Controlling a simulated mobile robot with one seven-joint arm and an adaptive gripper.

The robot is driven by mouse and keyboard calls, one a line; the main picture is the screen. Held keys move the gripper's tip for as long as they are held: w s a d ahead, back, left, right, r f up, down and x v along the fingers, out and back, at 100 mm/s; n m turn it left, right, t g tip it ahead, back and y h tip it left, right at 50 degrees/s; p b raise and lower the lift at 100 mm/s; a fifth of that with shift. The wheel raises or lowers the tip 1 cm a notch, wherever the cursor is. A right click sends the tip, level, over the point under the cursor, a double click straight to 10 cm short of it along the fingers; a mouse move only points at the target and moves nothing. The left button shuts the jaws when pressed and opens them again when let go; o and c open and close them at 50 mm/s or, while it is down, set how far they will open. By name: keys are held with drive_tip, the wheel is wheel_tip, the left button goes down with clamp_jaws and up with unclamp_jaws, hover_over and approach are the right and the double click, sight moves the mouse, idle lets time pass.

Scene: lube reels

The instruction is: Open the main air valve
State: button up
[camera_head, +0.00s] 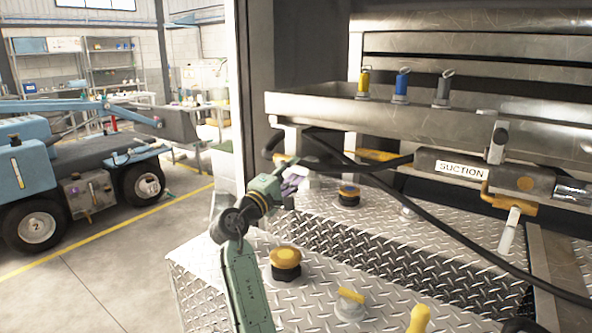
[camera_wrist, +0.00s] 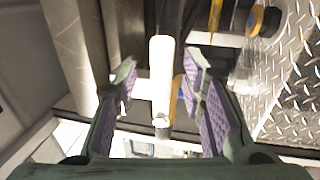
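My gripper (camera_head: 292,184) is at the left end of the machine, below the front edge of the metal tray. In the wrist view my gripper (camera_wrist: 162,80) is open, its two purple-padded fingers spread apart. A white lever-like handle (camera_wrist: 160,65) stands between the fingers, with visible gaps to both pads; I see no contact. It looks like a valve handle, but no label shows there. A yellow part (camera_wrist: 178,92) shows just behind it. In the head view, my gripper and arm largely hide this spot.
The SUCTION pipe (camera_head: 462,169) has a yellow-collared white lever (camera_head: 510,230) at right. A black hose (camera_head: 430,225) crosses the diamond-plate deck. Yellow-topped caps, one here (camera_head: 286,262), stand on the deck. The metal tray (camera_head: 330,112) overhangs. A blue vehicle (camera_head: 75,165) is at left beyond open floor.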

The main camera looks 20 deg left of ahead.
drive_tip(key=v, duration=1)
drive_tip(key=shift+s+a, duration=0.1)
